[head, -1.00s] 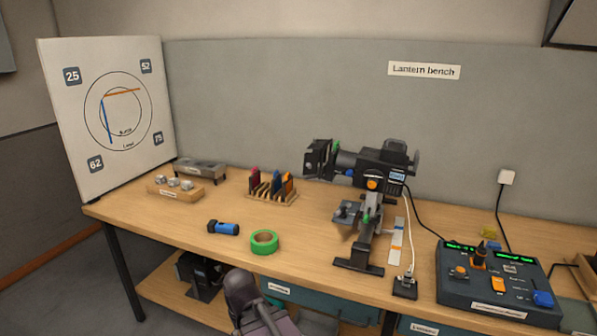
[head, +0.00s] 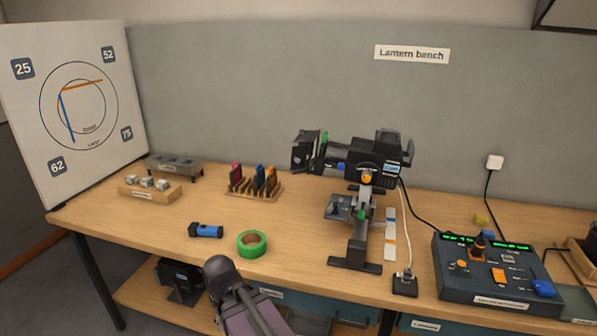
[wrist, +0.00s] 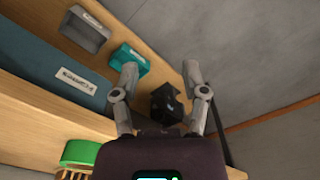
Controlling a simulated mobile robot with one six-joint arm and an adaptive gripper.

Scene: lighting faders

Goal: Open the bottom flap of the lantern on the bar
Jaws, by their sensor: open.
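The black lantern (head: 372,155) is mounted on a stand (head: 357,240) on the bench, with square flaps (head: 306,150) at its left front end. Which of these is the bottom flap is too small to tell. In the head view my arm is in front of the bench at the bottom centre; the fingers are not visible there.
On the bench are green tape (head: 252,244), a blue flashlight (head: 206,231), a rack of coloured pieces (head: 254,183) and a control desk (head: 498,270). A teal item (wrist: 130,60) lies on the lower shelf.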

